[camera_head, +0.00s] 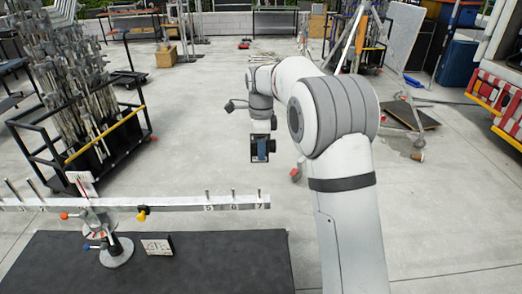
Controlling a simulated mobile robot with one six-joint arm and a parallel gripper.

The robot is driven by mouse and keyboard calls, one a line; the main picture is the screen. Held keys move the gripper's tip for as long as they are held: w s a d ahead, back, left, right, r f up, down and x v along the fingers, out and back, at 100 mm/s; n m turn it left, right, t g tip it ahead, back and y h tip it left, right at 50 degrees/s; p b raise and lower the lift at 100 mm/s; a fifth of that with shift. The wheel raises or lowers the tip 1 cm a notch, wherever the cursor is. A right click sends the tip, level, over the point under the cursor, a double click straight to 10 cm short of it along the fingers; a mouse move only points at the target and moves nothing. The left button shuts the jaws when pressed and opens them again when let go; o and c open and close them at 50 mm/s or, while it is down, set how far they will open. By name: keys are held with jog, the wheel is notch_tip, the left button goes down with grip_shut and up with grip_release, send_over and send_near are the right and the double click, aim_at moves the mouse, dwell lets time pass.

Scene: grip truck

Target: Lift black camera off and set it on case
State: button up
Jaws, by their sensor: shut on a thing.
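The black camera (261,148) hangs from my gripper (264,131) in the upper middle of the head view, in front of the open floor. It is a small dark box with a bluish face, and nothing is seen touching it from below. My gripper is shut on it; the fingers are small and hard to make out. It hangs above and beyond the right end of a white bar with numbered pegs (180,203). A wide black flat top (200,265) fills the lower left. I cannot tell whether this is the case.
A stand with a round white base (117,252) and a small marked card (157,246) are on the black top. A cart of metal stands (85,110) is at the left. A truck with red and white stripes (500,95) is at the right. The middle floor is clear.

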jog(key=shift+r, duration=1.45)
jog(key=shift+f, duration=0.1)
